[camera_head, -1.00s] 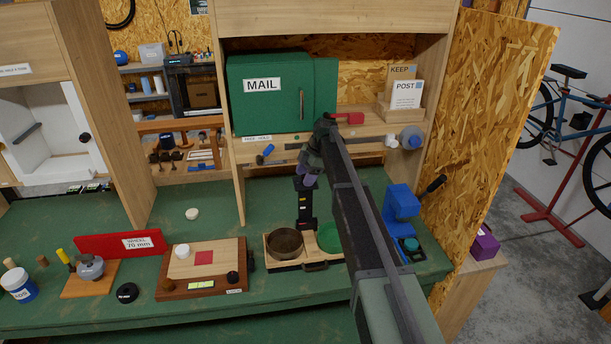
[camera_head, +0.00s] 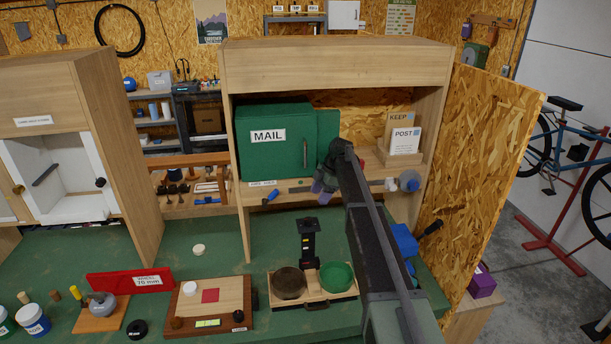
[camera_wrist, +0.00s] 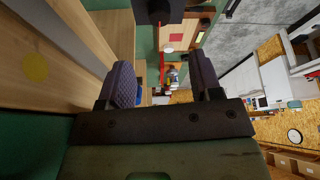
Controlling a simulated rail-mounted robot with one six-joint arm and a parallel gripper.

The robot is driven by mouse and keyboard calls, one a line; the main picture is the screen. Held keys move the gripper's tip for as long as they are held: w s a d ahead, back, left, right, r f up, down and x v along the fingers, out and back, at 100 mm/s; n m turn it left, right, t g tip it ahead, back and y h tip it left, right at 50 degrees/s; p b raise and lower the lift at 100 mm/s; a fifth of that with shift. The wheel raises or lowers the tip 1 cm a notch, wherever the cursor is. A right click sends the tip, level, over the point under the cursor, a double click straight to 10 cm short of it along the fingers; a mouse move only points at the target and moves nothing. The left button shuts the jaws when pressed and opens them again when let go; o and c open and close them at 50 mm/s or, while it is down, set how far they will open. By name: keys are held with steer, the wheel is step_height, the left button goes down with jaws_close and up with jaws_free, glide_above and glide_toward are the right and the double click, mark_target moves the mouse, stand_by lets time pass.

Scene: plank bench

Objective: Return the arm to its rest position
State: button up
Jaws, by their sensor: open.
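My gripper (camera_head: 323,188) hangs in front of the shelf beside the green MAIL box (camera_head: 272,150), with its purple fingers pointing down. In the wrist view my gripper (camera_wrist: 163,80) shows both ridged fingers wide apart, with nothing between them. My arm reaches up from the lower right of the head view and bends down at the wrist. It hides part of the shelf and the right side of the bench.
The green bench (camera_head: 190,225) holds a wooden tray with a brown bowl (camera_head: 289,283) and a green bowl (camera_head: 337,276), a board with a red square (camera_head: 210,296), and a red WHEEL plate (camera_head: 130,281). KEEP and POST cards (camera_head: 403,141) stand on the shelf. A chipboard panel (camera_head: 480,160) rises at right.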

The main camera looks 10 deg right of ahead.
steer(key=s+a+f+m+h+b, duration=0.1)
steer(key=s+f+m+b, duration=0.5)
steer(key=s, duration=0.8)
steer(key=s+a+f+m+h+b, duration=0.1)
steer(key=s+f+m+h+b, duration=0.1)
steer(key=s+f+m+b, duration=0.5)
steer(key=s+a+f+m+h+b, duration=0.1)
steer(key=s+f+m+b, duration=0.6)
steer(key=s, duration=1.3)
step_height(320, 180, down, 4)
steer(key=shift+s+a+r+h+b, duration=0.3)
steer(key=shift+a+b, duration=0.3)
steer(key=shift+b, duration=0.5)
